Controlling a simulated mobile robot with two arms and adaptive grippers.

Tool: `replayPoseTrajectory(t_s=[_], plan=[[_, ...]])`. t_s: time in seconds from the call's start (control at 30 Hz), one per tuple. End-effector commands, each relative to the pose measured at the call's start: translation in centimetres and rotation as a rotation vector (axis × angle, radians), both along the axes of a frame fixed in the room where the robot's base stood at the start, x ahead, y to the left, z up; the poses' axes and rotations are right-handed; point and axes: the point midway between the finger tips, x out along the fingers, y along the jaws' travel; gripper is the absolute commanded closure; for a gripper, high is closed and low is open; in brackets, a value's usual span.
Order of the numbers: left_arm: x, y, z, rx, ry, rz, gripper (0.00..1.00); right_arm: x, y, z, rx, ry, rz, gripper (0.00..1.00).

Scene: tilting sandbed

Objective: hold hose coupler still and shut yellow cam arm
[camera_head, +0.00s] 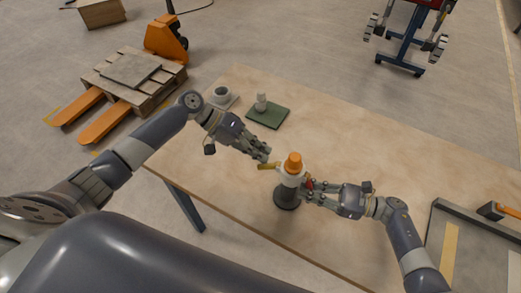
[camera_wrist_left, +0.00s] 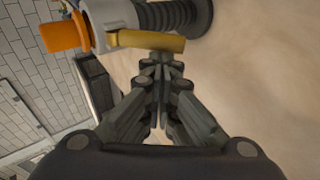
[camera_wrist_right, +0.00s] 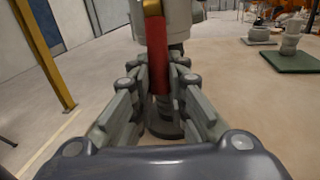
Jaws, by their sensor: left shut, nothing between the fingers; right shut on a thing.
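The hose coupler (camera_head: 291,178) stands upright on the table, a pale body with an orange cap (camera_head: 293,163) above a dark ribbed hose and base (camera_head: 286,197). Its yellow cam arm (camera_head: 267,166) sticks out to the left, roughly level; it also shows in the left wrist view (camera_wrist_left: 150,40). My left gripper (camera_head: 264,156) is shut and empty, its tips close beside the yellow arm; contact cannot be told. My right gripper (camera_head: 306,187) is shut on the coupler from the right. A red cam arm (camera_wrist_right: 158,70) hangs between its fingers in the right wrist view.
A green mat (camera_head: 268,116) with a pale fitting (camera_head: 261,102) and a grey cup (camera_head: 221,93) lie behind on the table. A grey tray (camera_head: 436,243) sits at the right. The table between them is clear.

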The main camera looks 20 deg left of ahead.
Motion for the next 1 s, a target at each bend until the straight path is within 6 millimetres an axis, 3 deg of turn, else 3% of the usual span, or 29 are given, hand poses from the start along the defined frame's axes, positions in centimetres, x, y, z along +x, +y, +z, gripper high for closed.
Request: replayPoseTrajectory(t_s=[1.0], plan=[[-0.13,-0.07,-0.45,-0.046,0.009,-0.003,1.0,0.03,0.01,-0.03,0.0,0.002,-0.002,1.0]])
